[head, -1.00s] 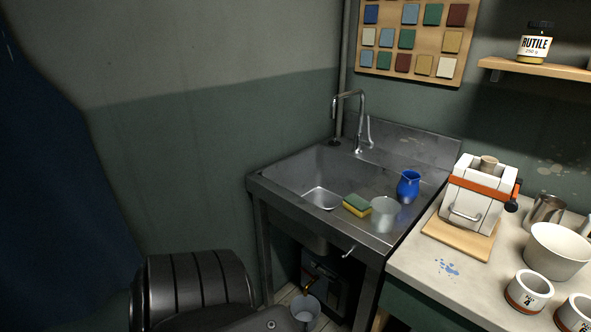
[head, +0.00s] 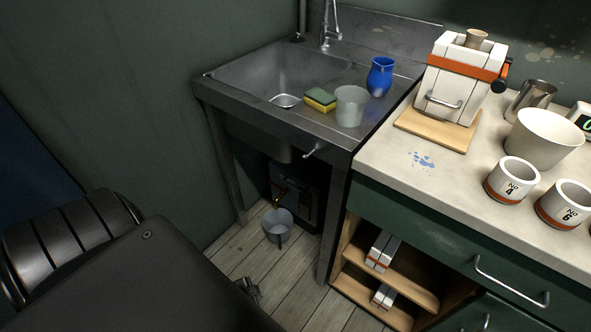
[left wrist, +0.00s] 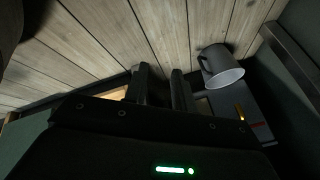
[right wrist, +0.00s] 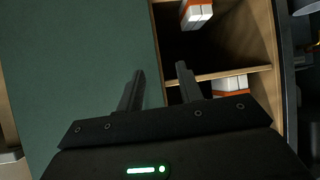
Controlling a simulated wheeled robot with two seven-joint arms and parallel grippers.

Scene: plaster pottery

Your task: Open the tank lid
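The tank seems to be the dark box (head: 306,190) under the sink; its lid cannot be made out clearly in the shadow. It also shows in the left wrist view as a dark box (left wrist: 240,104) with a small orange spot and a red line. A grey bucket (head: 277,230) stands on the floor in front of it, and also shows in the left wrist view (left wrist: 220,68). My left gripper (head: 250,288) (left wrist: 161,72) is low over the floor, in front of the bucket, its fingers apart and empty. My right gripper (right wrist: 160,72) is open and empty, facing the green cabinet and its shelves.
The steel sink (head: 225,88) and its legs frame the space around the dark box. The counter (head: 385,155) and its open shelf (head: 385,285) stand to the right. A blue jug (head: 381,77), a sponge (head: 320,99) and a pale cup (head: 350,106) sit on the sink.

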